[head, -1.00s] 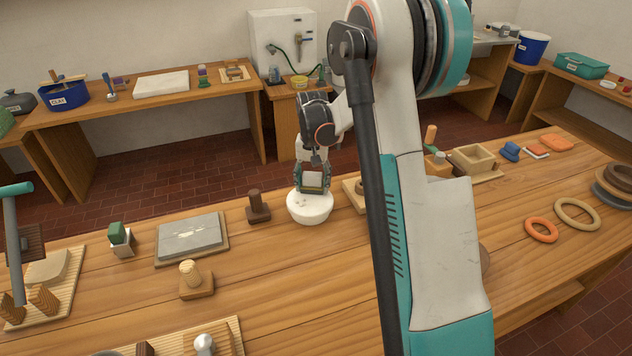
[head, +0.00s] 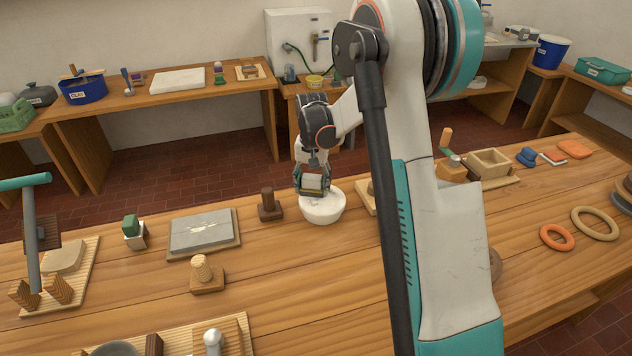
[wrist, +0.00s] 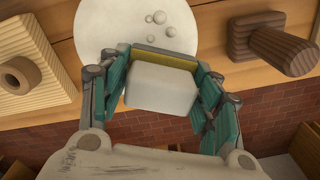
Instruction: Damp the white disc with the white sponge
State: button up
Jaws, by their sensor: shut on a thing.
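The white disc (head: 324,211) is thick and rounded, like a shallow bowl, and sits near the far edge of the wooden bench. In the wrist view its pale face (wrist: 118,28) carries several small round spots. My gripper (head: 313,186) is over the disc's far left part. It is shut on the white sponge, a pale block (wrist: 160,88) with a yellow band along one side, which also shows between the fingers in the wrist view. The sponge overlaps the disc's rim in the picture; whether it touches the disc I cannot tell.
A dark wooden stamp (head: 269,207) stands just left of the disc, and it shows at right in the wrist view (wrist: 275,48). A light wooden block (head: 366,194) is close on the right, partly behind my arm. A grey slab (head: 203,231) lies farther left.

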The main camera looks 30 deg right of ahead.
jog(key=shift+s+a, duration=0.1)
jog(key=shift+a, duration=0.2)
jog(key=shift+r+p, duration=1.85)
jog(key=shift+r, duration=1.2)
